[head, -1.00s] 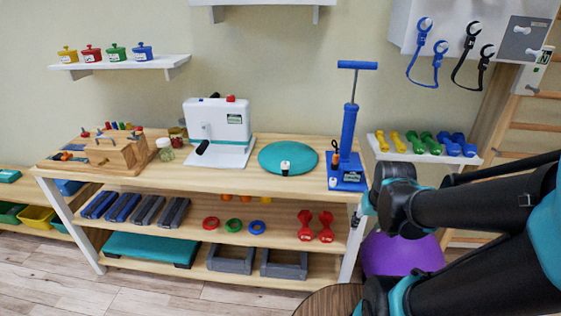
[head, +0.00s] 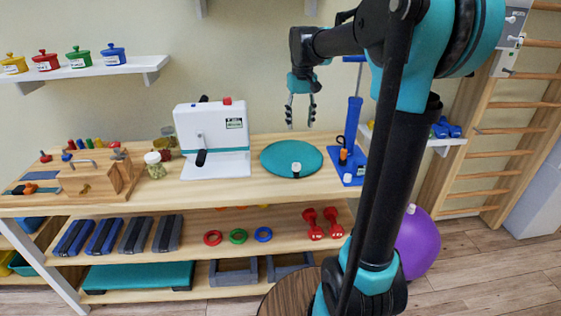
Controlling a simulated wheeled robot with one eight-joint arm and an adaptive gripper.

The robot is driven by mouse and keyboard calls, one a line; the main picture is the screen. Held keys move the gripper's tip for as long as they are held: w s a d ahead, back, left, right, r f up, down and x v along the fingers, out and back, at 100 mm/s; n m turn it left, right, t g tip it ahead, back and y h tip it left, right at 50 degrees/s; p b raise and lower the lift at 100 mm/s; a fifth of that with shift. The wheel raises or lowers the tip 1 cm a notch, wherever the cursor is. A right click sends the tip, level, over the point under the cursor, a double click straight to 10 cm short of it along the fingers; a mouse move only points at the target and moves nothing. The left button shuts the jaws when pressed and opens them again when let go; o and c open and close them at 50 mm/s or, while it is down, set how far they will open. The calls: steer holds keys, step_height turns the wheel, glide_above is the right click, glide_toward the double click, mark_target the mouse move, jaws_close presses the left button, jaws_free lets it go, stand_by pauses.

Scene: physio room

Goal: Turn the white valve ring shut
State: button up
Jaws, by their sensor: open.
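A teal round cushion (head: 272,157) lies flat on the top of the wooden bench. My gripper (head: 300,124) hangs above and behind the cushion, fingers pointing down, open and empty. It is clear of the white piece. A blue pump (head: 353,125) stands right of the cushion, partly hidden by my arm, with another small white piece (head: 348,178) on its base.
A white box device (head: 212,140) stands left of the cushion. Jars (head: 154,164) and a wooden peg block (head: 95,175) stand further left. A white wall shelf (head: 85,73) holds coloured pots. Red dumbbells (head: 324,223) lie on the shelf below. The bench front is clear.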

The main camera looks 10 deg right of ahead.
glide_toward(296, 167)
steer(key=f, duration=0.3)
steer(key=w+f, duration=0.1)
steer(key=f, duration=0.5)
steer(key=shift+w+d, duration=0.2)
steer(key=shift+w, duration=0.05)
steer(key=shift+r, duration=0.1)
jaws_close()
